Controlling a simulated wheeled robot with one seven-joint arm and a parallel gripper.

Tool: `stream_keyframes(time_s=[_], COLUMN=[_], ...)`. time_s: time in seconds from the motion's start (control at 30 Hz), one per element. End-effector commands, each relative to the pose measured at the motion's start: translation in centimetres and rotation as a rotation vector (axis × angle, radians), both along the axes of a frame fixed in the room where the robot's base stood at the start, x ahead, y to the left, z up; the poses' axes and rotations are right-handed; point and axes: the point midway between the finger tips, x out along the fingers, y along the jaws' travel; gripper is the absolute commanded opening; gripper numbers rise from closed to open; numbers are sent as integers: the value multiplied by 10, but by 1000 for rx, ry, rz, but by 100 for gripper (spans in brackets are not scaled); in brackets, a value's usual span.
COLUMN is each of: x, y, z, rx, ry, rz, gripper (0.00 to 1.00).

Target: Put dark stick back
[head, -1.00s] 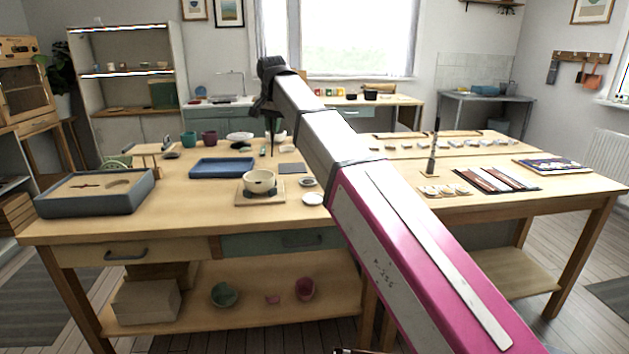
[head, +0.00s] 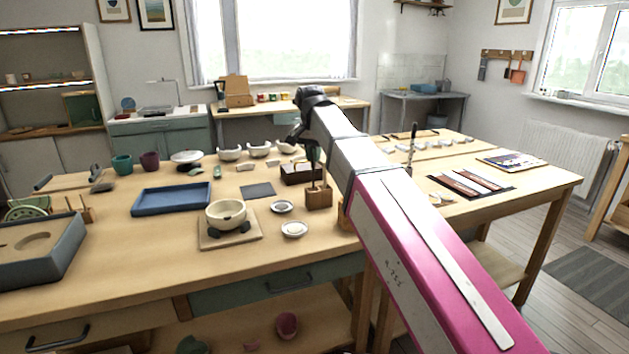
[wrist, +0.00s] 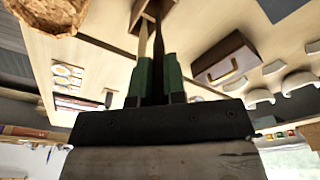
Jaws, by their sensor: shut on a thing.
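My gripper (head: 313,152) points down above a small wooden block holder (head: 319,197) near the middle of the workbench. In the wrist view its green fingers (wrist: 158,66) are shut on the dark stick (wrist: 158,42), which runs from between them towards the wooden holder (wrist: 153,9). A lighter brown stick (wrist: 143,42) shows beside the dark one and also runs to the holder. I cannot tell whether the dark stick's tip is inside the holder or just over it.
A dark brown box (wrist: 228,62) with a gold handle stands close to the holder. Small dishes (head: 293,229), a bowl (head: 226,214) on a board, a blue tray (head: 172,198) and a grey mat (head: 257,190) lie to the left. White bowl pieces (head: 260,149) lie behind.

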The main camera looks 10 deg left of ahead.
Motion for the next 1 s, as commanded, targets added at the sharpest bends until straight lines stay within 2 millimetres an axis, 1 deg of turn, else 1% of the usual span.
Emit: stream_keyframes(time_s=[0.03,0.1,0.3,0.53,0.6,0.93,1.0], x=[-1,-1,0,-1,0,0,0], y=[-1,0,0,0,0,0,0], z=[-10,-21,-35,-63,-66,-68,-68], rx=[0,-1,0,0,1,1,1], ry=[2,1,0,1,0,0,0], rz=[0,0,0,0,0,0,0], gripper=[0,0,0,0,0,0,28])
